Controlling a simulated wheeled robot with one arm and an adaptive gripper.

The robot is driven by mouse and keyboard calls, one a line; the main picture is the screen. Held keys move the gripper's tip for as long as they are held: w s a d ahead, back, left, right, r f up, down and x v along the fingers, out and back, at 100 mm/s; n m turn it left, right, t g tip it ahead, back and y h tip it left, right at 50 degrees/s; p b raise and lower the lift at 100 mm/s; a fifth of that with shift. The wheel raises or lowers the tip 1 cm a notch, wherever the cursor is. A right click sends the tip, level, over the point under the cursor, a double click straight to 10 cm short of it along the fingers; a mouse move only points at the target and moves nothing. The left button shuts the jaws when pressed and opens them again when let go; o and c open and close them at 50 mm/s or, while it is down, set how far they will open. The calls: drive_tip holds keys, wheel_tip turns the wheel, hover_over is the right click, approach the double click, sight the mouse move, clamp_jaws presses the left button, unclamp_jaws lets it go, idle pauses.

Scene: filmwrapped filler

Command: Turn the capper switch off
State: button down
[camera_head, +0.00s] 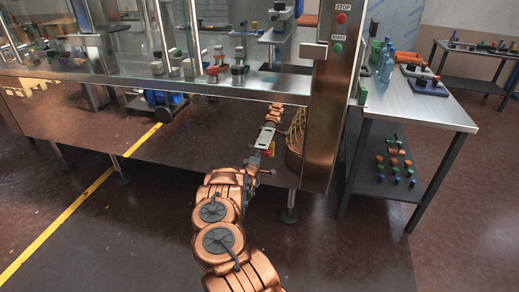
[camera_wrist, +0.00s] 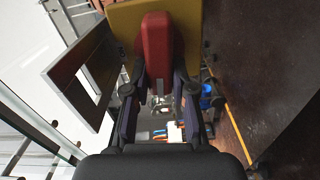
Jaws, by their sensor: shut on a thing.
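The capper switch shows in the wrist view as a red handle (camera_wrist: 157,38) in front of a yellow plate (camera_wrist: 124,20). My gripper (camera_wrist: 159,76) has one finger on each side of the red handle and is shut on it. In the head view a small red and yellow patch (camera_head: 269,149) shows beside my gripper (camera_head: 262,159), below the machine's table edge. My gripper hides part of the switch there, and I cannot read the switch's position.
A steel machine table (camera_head: 170,84) spans the back left. A copper post (camera_head: 325,100) carries stop (camera_head: 341,18) and start (camera_head: 337,48) buttons. A steel side table (camera_head: 425,105) with bottles and parts stands to the right. Open floor lies in front.

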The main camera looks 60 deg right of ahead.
drive_tip(key=shift+w+a+f+n+p, duration=0.15)
drive_tip(key=shift+n+p, duration=0.15)
drive_tip(key=shift+n, duration=0.3)
drive_tip(key=c, duration=1.2)
unclamp_jaws()
drive_tip(key=shift+c, duration=0.2)
drive_tip(key=shift+o, duration=1.4)
drive_tip(key=v, duration=1.1)
drive_tip(key=shift+s+a, duration=0.3)
drive_tip(key=shift+a, duration=0.05)
